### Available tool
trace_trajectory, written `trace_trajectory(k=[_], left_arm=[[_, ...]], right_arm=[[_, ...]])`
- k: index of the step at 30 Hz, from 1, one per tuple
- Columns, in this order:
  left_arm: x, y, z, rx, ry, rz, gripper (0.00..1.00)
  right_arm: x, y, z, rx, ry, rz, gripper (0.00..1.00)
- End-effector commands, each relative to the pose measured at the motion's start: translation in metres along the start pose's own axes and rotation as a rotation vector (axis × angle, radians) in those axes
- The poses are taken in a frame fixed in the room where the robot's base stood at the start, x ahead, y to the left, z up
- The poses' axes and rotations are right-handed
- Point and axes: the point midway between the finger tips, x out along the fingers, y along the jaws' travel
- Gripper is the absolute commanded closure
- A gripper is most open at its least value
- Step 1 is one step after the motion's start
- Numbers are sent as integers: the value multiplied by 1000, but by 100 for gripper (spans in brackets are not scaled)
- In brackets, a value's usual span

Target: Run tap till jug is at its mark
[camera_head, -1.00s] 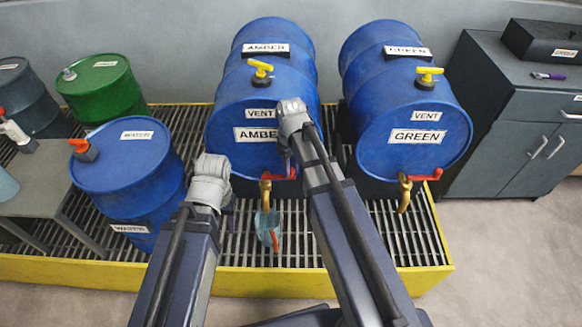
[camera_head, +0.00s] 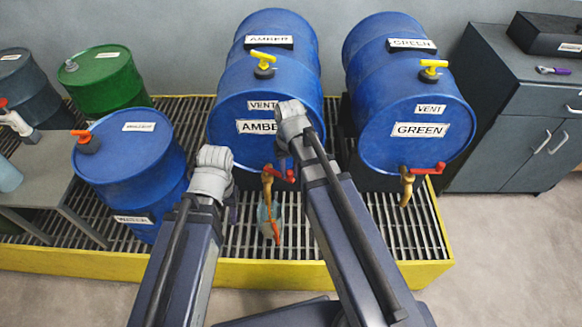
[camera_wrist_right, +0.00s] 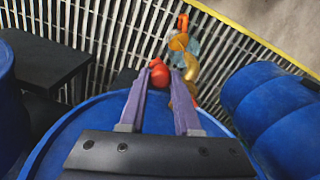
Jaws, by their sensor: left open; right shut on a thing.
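The amber drum (camera_head: 225,120) lies on its side, and its brass tap (camera_head: 267,182) with a red lever (camera_head: 283,176) is at the bottom of its front. My right gripper (camera_wrist_right: 160,78) is shut on the red lever, seen between its fingertips in the right wrist view. A translucent bluish jug (camera_head: 263,222) with an orange-red part stands below the tap. An amber streak (camera_head: 268,205) runs from the spout toward the jug. The liquid level and the mark cannot be made out. My left gripper (camera_head: 232,207) is open and empty, left of the jug.
The green-labelled drum (camera_head: 415,105) with its own red-levered tap is at right. A blue water drum (camera_head: 130,175) stands at left. The drums are on a grating with a yellow rim (camera_head: 330,272). A dark cabinet (camera_head: 500,125) stands at far right.

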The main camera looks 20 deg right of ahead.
Motion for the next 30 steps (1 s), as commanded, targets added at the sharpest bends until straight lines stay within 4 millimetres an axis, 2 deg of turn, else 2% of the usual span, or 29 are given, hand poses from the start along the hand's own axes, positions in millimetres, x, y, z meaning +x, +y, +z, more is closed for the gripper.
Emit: trace_trajectory(k=[16,17,18,24,30], left_arm=[[0,0,0,0,0,0,48],[0,0,0,0,0,0,48],[0,0,0,0,0,0,48],[0,0,0,0,0,0,48],[0,0,0,0,0,0,48]], right_arm=[[0,-2,2,28,0,0,100],[0,-2,2,28,0,0,65],[0,-2,2,28,0,0,61],[0,-2,2,27,0,0,38],[0,-2,2,27,0,0,38]])
